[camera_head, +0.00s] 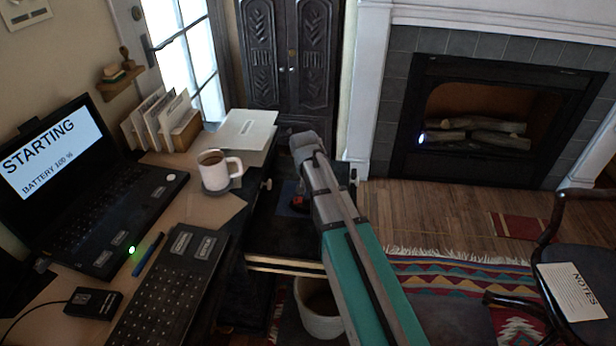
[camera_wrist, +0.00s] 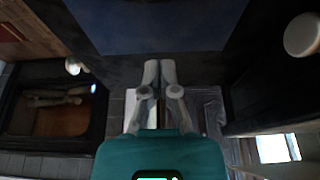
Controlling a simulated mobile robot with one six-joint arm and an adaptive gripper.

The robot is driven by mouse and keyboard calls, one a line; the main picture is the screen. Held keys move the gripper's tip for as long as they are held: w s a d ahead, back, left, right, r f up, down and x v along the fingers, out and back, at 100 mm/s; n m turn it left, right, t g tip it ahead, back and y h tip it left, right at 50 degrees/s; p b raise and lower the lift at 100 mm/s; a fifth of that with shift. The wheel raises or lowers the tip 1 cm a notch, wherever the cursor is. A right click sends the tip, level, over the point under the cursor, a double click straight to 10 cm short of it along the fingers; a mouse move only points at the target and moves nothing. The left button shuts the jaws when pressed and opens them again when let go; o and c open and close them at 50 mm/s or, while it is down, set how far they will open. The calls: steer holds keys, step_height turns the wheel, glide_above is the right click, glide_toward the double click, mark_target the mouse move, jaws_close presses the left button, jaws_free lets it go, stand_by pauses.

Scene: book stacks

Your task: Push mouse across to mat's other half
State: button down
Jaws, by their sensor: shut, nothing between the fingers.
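My gripper (camera_wrist: 160,66) shows in the wrist view, its two grey fingers together and empty. A plain dark blue surface, likely the mat (camera_wrist: 155,28), fills the top of that view beyond the fingertips; no mouse shows on it. In the head view, a small blue patch of the mat (camera_head: 286,190) shows left of my arm on a dark surface. A small red and black thing (camera_head: 298,204) lies at it, close beside my arm; I cannot tell if it is the mouse. My arm hides much of this area, and I cannot make out the fingertips there.
A pale bin (camera_head: 318,310) stands below. A chair (camera_head: 560,240) is at the right; rug and floor lie between.

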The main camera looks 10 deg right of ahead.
steer(key=shift+p+v, duration=1.55)
steer(key=shift+v, duration=0.4)
steer(key=s+d+n+g+y, duration=0.1)
steer(key=s+n+g, duration=0.1)
steer(key=s, duration=0.9)
steer(key=s+d+n+g, duration=0.2)
steer(key=s, duration=0.9)
step_height(320, 180, up, 15)
steer(key=p, duration=1.6)
steer(key=shift+w+a, duration=0.2)
steer(key=shift+w, duration=0.25)
steer(key=shift+a, duration=0.1)
